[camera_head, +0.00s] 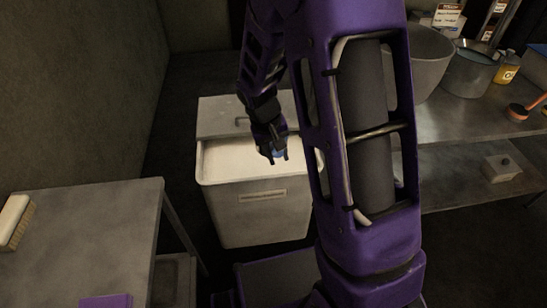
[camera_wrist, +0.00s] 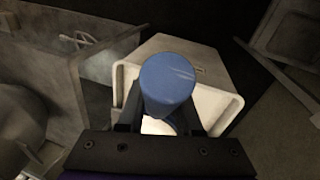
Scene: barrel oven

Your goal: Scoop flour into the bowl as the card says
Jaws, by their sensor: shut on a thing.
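My gripper (camera_head: 271,155) points down over the open flour bin (camera_head: 262,219) and is shut on a blue, round-ended thing (camera_head: 280,153). In the wrist view this blue thing (camera_wrist: 168,82) sits between the two fingers, and the bin (camera_wrist: 221,98) shows behind it. It looks like a scoop's cup or handle; I cannot tell which. Pale flour (camera_head: 235,163) fills the bin near its rim. A large grey bowl (camera_head: 428,62) stands on the metal table at the right, partly behind my arm. A card with small print (camera_head: 447,16) stands behind it, unreadable here.
The bin's lid (camera_head: 222,117) covers its back part. On the right table (camera_head: 445,122) are a metal pot (camera_head: 470,75), a bottle with a yellow label (camera_head: 508,74) and an orange-red scoop (camera_head: 518,111). A brush (camera_head: 16,221) lies on the left table (camera_head: 85,235).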

